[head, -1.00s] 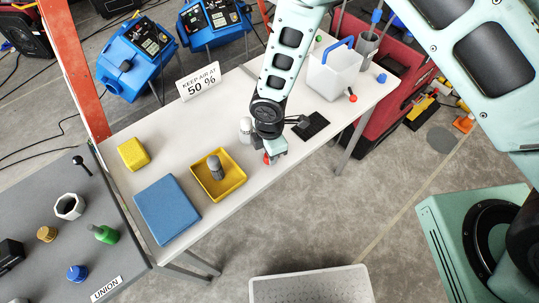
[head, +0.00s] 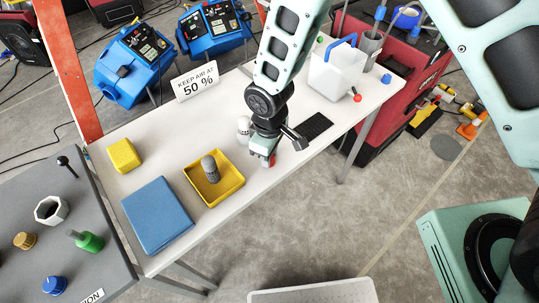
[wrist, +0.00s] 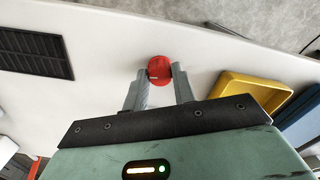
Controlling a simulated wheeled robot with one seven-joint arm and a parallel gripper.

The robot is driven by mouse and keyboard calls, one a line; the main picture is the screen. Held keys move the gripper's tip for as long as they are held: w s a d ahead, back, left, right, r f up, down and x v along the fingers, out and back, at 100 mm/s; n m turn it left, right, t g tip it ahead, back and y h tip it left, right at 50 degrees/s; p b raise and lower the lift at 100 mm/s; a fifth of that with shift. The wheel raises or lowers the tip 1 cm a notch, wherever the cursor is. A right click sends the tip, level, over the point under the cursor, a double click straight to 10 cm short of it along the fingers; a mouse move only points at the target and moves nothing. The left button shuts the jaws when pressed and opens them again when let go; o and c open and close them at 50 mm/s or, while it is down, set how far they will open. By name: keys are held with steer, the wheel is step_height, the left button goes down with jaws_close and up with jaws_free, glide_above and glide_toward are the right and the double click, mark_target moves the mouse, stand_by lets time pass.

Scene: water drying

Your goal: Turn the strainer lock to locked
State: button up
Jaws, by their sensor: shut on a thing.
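A small red round knob (wrist: 159,69) with a pale mark on its face sits between the fingertips of my gripper (wrist: 160,76) in the wrist view. The fingers are shut on it, one on each side. In the head view the red knob (head: 270,161) shows only partly, below my gripper (head: 262,158) near the front edge of the white table. My wrist hides most of it there. No label reading locked or unlocked is legible, so I cannot tell the lock's position.
A yellow tray (head: 232,188) holding a grey cylinder (head: 210,168) and a blue cloth (head: 157,215) lie left of my gripper. A white bottle (head: 243,128) stands close behind it. A black grate (head: 316,125) and a white container (head: 335,77) are to the right.

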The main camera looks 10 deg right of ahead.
steer(key=shift+m, duration=0.7)
steer(key=shift+m+b, duration=0.3)
steer(key=o, duration=1)
steer(key=shift+r, duration=0.15)
step_height(320, 180, up, 17)
steer(key=shift+r+b, duration=0.1)
steer(key=shift+b, duration=0.9)
